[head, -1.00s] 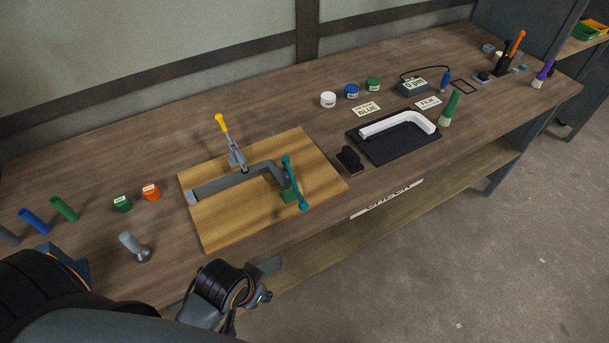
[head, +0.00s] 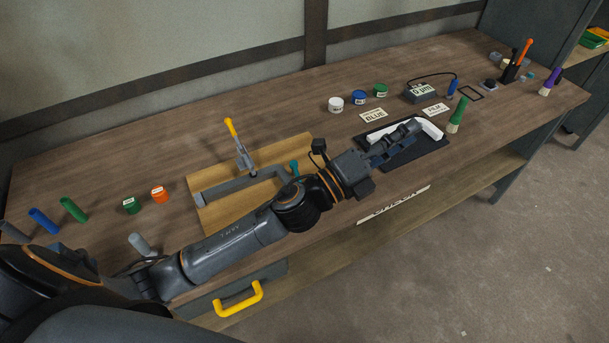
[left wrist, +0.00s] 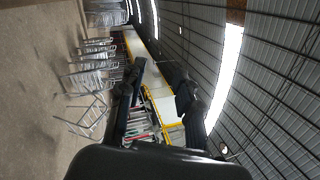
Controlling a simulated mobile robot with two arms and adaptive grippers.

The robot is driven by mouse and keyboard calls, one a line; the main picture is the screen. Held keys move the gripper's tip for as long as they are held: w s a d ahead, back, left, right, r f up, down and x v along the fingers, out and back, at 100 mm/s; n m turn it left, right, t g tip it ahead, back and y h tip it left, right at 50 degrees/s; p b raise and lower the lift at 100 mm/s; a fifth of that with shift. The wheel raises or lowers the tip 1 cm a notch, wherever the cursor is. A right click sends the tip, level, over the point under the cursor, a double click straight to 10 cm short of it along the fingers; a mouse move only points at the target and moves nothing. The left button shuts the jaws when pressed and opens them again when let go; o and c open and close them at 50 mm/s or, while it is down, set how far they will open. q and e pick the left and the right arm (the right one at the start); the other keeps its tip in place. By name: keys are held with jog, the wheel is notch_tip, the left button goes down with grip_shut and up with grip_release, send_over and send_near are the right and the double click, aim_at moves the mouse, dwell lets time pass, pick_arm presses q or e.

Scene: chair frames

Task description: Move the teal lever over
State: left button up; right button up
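The teal lever (head: 294,167) stands on the wooden board in the head view. Only its upper tip shows; the rest is hidden behind my left arm. A grey angled frame piece (head: 232,187) lies on the board (head: 215,220), with a yellow-handled clamp (head: 238,143) at its back. My left gripper (head: 412,131) is to the right of the lever, well apart from it, above the black tray (head: 434,148) with a white curved piece (head: 432,129). Its fingers are apart with nothing between them in the left wrist view (left wrist: 160,98). My right gripper is not in view.
Green (head: 131,205) and orange (head: 159,194) jars stand left of the board. White (head: 336,104), blue (head: 359,97) and green jars stand behind the tray. A green-handled brush (head: 457,115) stands right of it. A yellow handle (head: 239,299) sticks out at the bench front.

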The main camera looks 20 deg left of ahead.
pick_arm(q)
jog(key=s+d+m+g+h, duration=0.3)
jog(key=d+m+g+h, duration=0.4)
jog(key=m, duration=0.6)
jog(key=s+a+f+m+g+y, duration=0.25)
jog(key=f+m+g+y, duration=0.45)
jog(key=m+g, duration=0.4)
jog(key=w+a+f+m+y, duration=0.1)
jog(key=a+f+m+y, duration=0.35)
jog(key=a, duration=0.65)
jog(key=w+a+f+m+y, duration=0.1)
jog(key=a+f+m+y, duration=0.4)
jog(key=a, duration=0.6)
jog(key=f+b, duration=0.1)
jog(key=f, duration=0.1)
jog(key=d+f+n, duration=0.1)
jog(key=f, duration=0.1)
jog(key=s+d+f+n+b, duration=0.1)
jog(key=f, duration=0.1)
jog(key=shift+d+f+y+b, duration=0.2)
jog(key=shift+f+y+b, duration=0.1)
jog(key=shift+y, duration=0.05)
jog(key=shift+w+r, duration=0.1)
jog(key=c, duration=0.6)
